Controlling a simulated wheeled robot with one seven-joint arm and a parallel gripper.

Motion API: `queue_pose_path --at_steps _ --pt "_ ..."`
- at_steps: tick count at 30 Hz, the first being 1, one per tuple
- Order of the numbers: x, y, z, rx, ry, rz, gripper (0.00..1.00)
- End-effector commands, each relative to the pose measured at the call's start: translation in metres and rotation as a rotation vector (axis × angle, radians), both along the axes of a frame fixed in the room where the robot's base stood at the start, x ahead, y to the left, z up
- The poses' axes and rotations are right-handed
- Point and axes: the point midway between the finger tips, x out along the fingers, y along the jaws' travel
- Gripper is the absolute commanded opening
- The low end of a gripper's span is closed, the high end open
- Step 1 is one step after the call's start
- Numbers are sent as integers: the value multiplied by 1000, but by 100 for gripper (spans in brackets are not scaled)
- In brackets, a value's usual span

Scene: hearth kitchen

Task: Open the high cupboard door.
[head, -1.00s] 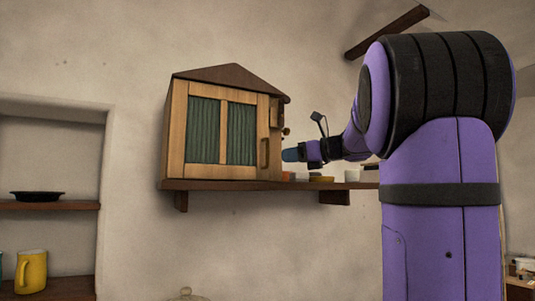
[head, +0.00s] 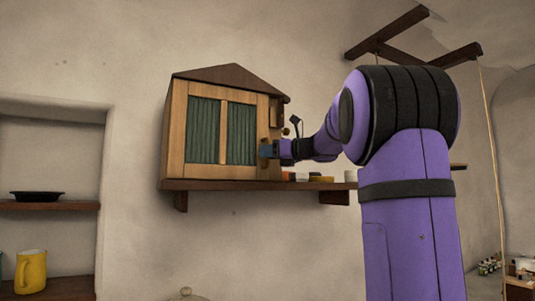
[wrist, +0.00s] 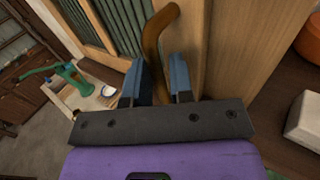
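The high cupboard (head: 221,125) is a small wooden cabinet with a peaked roof, set on a wall shelf. Its door (head: 223,130) has two green curtained panels and looks closed. In the wrist view the curved brown door handle (wrist: 153,38) runs down between the two blue fingertips of my gripper (wrist: 160,75). The fingers are apart, one on each side of the handle, with some gap visible. In the head view my gripper (head: 267,151) is at the door's right edge and hides much of the handle.
A wall niche on the left holds a black dish (head: 37,196) and a yellow mug (head: 31,270). A dark beam frame (head: 412,45) hangs at upper right.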

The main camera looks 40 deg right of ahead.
Motion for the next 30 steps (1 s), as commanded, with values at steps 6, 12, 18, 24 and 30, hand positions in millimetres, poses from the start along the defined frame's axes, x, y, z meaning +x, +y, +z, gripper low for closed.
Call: queue_pose_path --at_steps 6,12,18,24,30 --pt "4 1 0 0 0 0 22" --pt "3 1 0 0 0 0 5" --pt "3 1 0 0 0 0 0" --pt "-2 4 1 -2 -1 -15 0" --pt "-19 13 1 -1 -2 -78 0"
